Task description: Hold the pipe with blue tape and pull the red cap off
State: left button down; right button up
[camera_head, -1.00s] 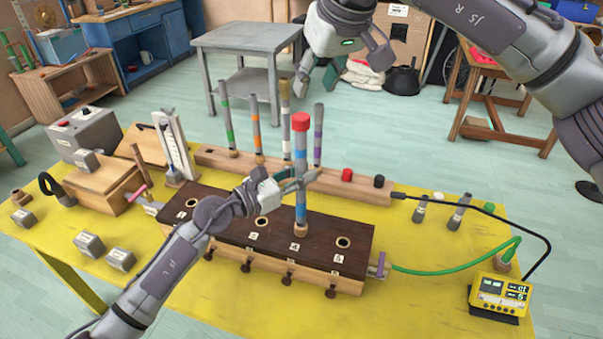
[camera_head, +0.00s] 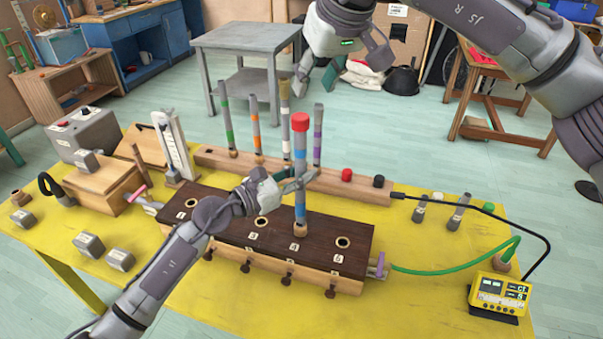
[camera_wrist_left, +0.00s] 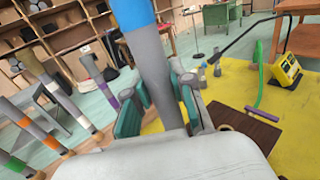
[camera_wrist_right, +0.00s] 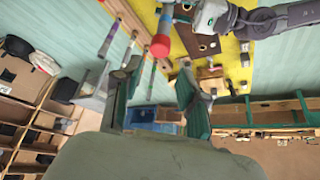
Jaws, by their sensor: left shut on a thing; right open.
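The pipe with blue tape (camera_head: 300,167) stands upright in a hole of the dark wooden chest (camera_head: 222,238), with the red cap (camera_head: 300,121) on its top. My left gripper (camera_head: 296,184) is shut around the pipe's grey middle, below the upper blue band. The left wrist view shows the grey pipe (camera_wrist_left: 155,75) between the fingers, under a blue band. My right gripper (camera_head: 318,78) is open and empty, above and behind the pipe. In the right wrist view the red cap (camera_wrist_right: 160,46) is beyond the open fingers (camera_wrist_right: 157,88), apart from them.
Behind the chest, a wooden rack (camera_head: 262,171) holds several taped pipes, plus a loose-standing red cap (camera_head: 347,174) and a black cap (camera_head: 379,181). A yellow tuner (camera_head: 499,298) with cables sits at the front right.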

aim_at(300, 116)
jog(key=o, duration=0.4)
jog(key=shift+o, duration=0.2)
jog(key=a+r+m+g+h, duration=0.15)
jog(key=a+m+h, duration=0.25)
jog(key=m, duration=0.5)
jog(key=shift+t, duration=0.25)
jog(key=x, duration=1.1)
jog(key=shift+w+r, duration=0.15)
jog(key=shift+w, duration=0.15)
jog(key=c, duration=1.2)
jog(key=shift+r, duration=0.1)
jog(key=shift+r, duration=0.2)
